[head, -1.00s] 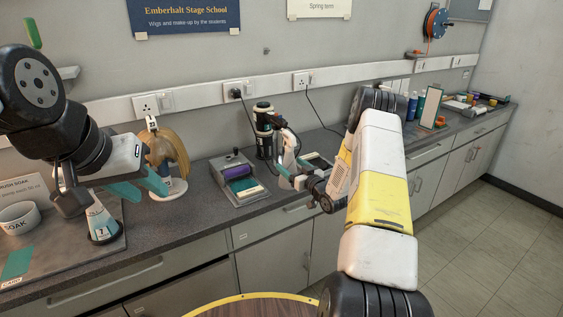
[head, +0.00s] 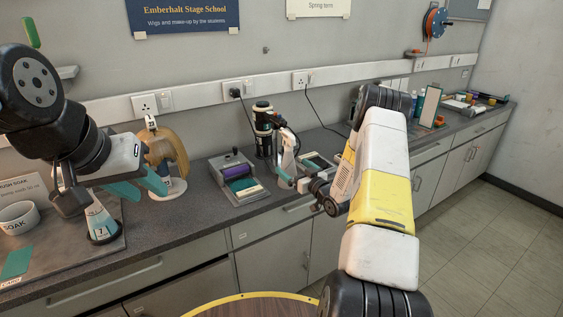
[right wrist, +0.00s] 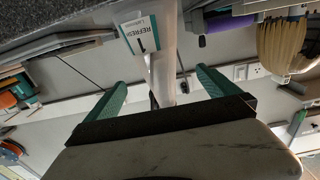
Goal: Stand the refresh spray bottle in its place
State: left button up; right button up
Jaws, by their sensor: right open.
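The refresh spray bottle (head: 289,160), white with a dark spray head, stands on the counter near the middle of the head view. In the right wrist view the bottle (right wrist: 166,60) shows upside down, with its REFRESH label (right wrist: 140,34) readable. My right gripper (head: 293,182) is open, its teal fingers apart on either side of the bottle in the right wrist view (right wrist: 160,97). What lies under its base is hidden. My left gripper (head: 135,186) seems open at the left, above another teal-labelled bottle (head: 100,221) in a dark ring; that bottle's top is hidden.
A grey box with a purple roller (head: 235,168) is left of the refresh bottle, and a dark cylinder (head: 263,130) stands behind. A wig on a stand (head: 168,160) is near my left gripper. A SOAK bowl (head: 18,218) sits far left. A cable hangs behind.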

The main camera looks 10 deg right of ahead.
jog(key=v, duration=0.6)
jog(key=shift+s, duration=0.4)
jog(key=shift+s+d, duration=0.1)
jog(key=shift+d, duration=0.05)
